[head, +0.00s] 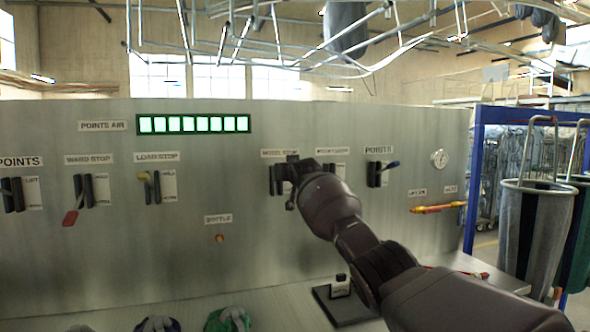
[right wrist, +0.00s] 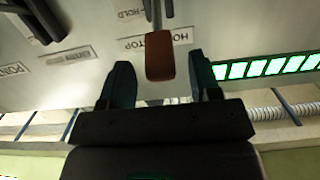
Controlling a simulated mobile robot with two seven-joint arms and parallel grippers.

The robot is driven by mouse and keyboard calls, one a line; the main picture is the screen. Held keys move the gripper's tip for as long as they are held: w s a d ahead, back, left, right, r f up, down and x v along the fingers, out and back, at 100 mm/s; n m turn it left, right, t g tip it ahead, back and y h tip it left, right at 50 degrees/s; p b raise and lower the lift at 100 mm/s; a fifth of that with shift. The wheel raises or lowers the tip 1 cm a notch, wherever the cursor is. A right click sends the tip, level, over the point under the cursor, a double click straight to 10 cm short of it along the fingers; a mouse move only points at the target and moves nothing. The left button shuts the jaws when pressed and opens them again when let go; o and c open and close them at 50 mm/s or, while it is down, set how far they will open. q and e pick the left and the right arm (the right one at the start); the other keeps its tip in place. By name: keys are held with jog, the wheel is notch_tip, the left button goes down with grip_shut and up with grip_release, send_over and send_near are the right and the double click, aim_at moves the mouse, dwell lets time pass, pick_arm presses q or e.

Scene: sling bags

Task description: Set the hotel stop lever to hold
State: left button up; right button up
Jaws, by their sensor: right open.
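The hotel stop lever has a reddish-brown handle (right wrist: 159,55) on a grey stem in the right wrist view. That view is upside down. The HOTEL STOP label (right wrist: 178,38) is beside the handle and the HOLD mark (right wrist: 131,14) is on the plate next to the stem. My right gripper (right wrist: 160,64) is open, its fingers on either side of the handle's end with gaps on both sides. In the head view my right gripper (head: 292,170) hides most of this lever, below its label (head: 280,153). I cannot tell the lever's exact setting. My left gripper is not in view.
On the panel (head: 330,115), other levers stand left: a red-handled ward stop (head: 72,212) and a yellowish-handled load stop (head: 145,177). A green-lit display (head: 193,124) is above. Hanging bags (head: 532,235) are far right.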

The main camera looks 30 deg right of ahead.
jog(key=b+v, duration=0.1)
jog(key=v, duration=0.7)
dwell(0.4)
dwell(0.5)
